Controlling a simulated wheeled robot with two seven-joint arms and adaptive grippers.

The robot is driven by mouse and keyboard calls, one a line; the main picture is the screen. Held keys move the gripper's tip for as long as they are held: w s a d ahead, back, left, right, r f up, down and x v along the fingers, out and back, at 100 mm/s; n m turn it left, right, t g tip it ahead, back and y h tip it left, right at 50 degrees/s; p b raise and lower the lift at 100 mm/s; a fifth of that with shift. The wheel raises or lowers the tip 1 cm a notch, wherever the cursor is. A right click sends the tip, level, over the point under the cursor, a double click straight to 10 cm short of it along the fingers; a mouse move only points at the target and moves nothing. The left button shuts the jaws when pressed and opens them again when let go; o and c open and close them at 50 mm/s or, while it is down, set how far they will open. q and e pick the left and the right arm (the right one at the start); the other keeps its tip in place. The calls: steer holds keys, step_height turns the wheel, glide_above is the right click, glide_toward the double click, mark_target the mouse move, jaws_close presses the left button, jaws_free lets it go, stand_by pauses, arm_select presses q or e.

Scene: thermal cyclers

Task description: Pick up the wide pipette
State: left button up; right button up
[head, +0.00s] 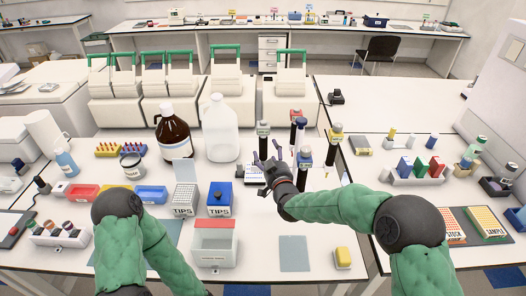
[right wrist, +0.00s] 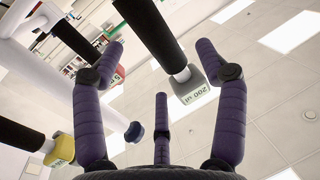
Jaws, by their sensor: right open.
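Several dark pipettes with coloured caps stand upright on the middle of the bench. One has a grey-green cap (head: 263,129), and others have a red cap (head: 299,114), a blue cap (head: 304,156) and a yellow cap (head: 336,131). I cannot tell for sure which is the wide pipette. My right gripper (head: 267,152) is open and empty, close to the grey-capped pipette. My left gripper is out of view.
Left of the pipettes stand a white jug (head: 220,130), a brown bottle (head: 173,135) and two TIPS boxes (head: 184,199). Thermal cyclers (head: 225,100) line the back. Racks (head: 417,177) stand to the right. The bench front around the grey mat (head: 294,253) is mostly clear.

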mark_target(266, 145)
steer(key=shift+r+x, duration=0.15)
steer(key=shift+x, duration=1.25)
steer(key=shift+r+x, duration=0.1)
steer(key=shift+x, duration=1.3)
steer(key=shift+d, duration=0.1)
steer(key=shift+r, duration=0.1)
steer(key=c, duration=0.8)
